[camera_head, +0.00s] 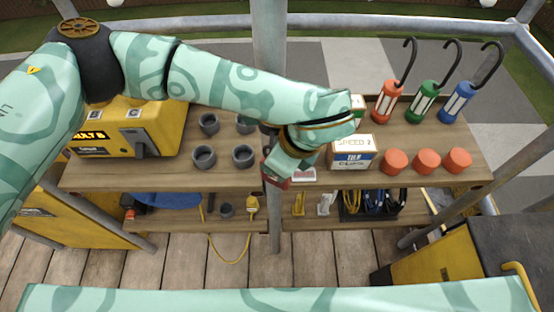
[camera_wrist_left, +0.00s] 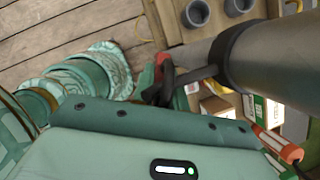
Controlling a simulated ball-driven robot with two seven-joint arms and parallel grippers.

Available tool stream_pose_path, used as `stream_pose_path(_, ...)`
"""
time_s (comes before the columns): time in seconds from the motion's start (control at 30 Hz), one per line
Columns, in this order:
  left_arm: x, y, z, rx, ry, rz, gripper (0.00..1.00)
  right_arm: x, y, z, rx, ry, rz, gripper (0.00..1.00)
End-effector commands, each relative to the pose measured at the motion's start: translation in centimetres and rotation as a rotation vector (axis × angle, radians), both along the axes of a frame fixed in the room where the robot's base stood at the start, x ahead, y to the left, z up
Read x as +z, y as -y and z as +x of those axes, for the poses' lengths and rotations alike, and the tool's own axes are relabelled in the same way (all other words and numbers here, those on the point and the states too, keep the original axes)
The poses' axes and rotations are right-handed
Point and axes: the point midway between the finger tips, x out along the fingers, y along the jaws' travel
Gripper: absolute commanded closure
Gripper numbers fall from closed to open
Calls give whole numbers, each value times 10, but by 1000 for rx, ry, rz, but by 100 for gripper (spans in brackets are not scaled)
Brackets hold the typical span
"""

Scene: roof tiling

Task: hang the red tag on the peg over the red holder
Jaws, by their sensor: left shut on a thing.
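My left arm reaches in from the left over the shelf, and its gripper (camera_head: 276,174) is at the front edge beside the grey upright pole. It is shut on the red tag (camera_head: 275,182), of which only a small part shows below the hand. In the left wrist view, the red tag (camera_wrist_left: 161,62) shows beside the dark fingers (camera_wrist_left: 160,88). A dark peg (camera_wrist_left: 195,75) sticks out from a black band (camera_wrist_left: 238,58) around the grey pole (camera_wrist_left: 280,50). The tag is close to the peg's end; I cannot tell whether they touch. I cannot make out a red holder. My right gripper is out of view.
Several grey pipe fittings (camera_head: 204,157) stand left of the pole. A white box (camera_head: 352,152), several orange-red cups (camera_head: 426,160) and red, green and blue hooked lamps (camera_head: 387,103) stand to the right. A yellow machine (camera_head: 125,128) is at left. A lower shelf (camera_head: 290,222) holds tools.

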Motion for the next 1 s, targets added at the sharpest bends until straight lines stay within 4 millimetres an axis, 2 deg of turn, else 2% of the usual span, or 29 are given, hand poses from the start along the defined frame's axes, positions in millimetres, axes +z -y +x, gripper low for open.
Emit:
stream_pose_path(0.27, 1, -3, 5, 9, 9, 4, 100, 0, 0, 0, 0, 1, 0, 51)
stream_pose_path(0.3, 1, -3, 5, 9, 9, 4, 80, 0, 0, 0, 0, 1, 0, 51)
stream_pose_path(0.37, 1, -4, 5, 11, 8, 5, 64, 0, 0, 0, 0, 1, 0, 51)
stream_pose_path(0.4, 1, -4, 4, 11, 7, 5, 60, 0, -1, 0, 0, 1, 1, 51)
stream_pose_path(1.0, 0, -4, 2, 11, 1, 8, 60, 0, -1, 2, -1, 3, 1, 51)
